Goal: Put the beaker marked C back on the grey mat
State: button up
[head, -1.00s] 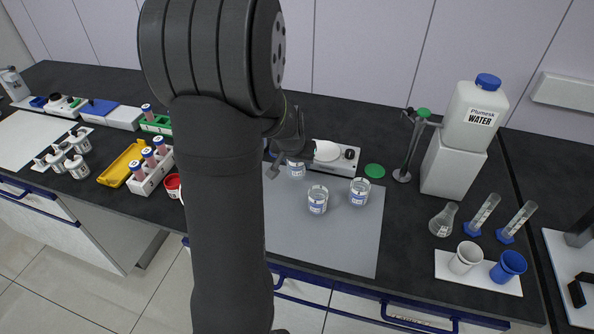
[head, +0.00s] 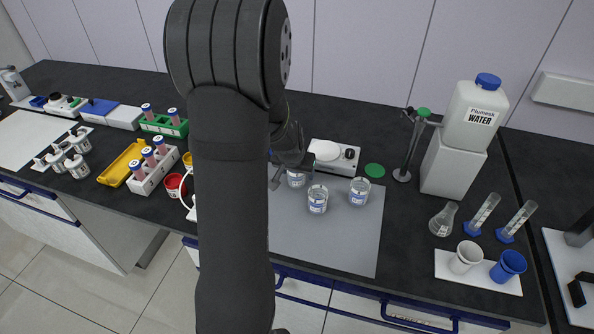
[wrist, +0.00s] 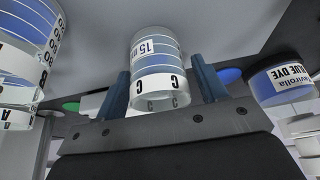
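A white hotplate (head: 347,158) stands just behind the mat, with a green disc (head: 375,170) to its right. A blue dye cup (wrist: 282,82) is at the right in the wrist view. The mat's front half is clear. My arm hides its left part.

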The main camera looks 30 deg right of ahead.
jog(key=shift+a+r, duration=0.1)
jog(key=shift+r, duration=0.4)
jog(key=v, duration=1.1)
jog(key=shift+s+r, duration=0.15)
jog(key=shift+r, duration=0.05)
jog(key=x, duration=1.2)
jog(key=shift+f, duration=0.25)
jog(key=shift+r, duration=0.15)
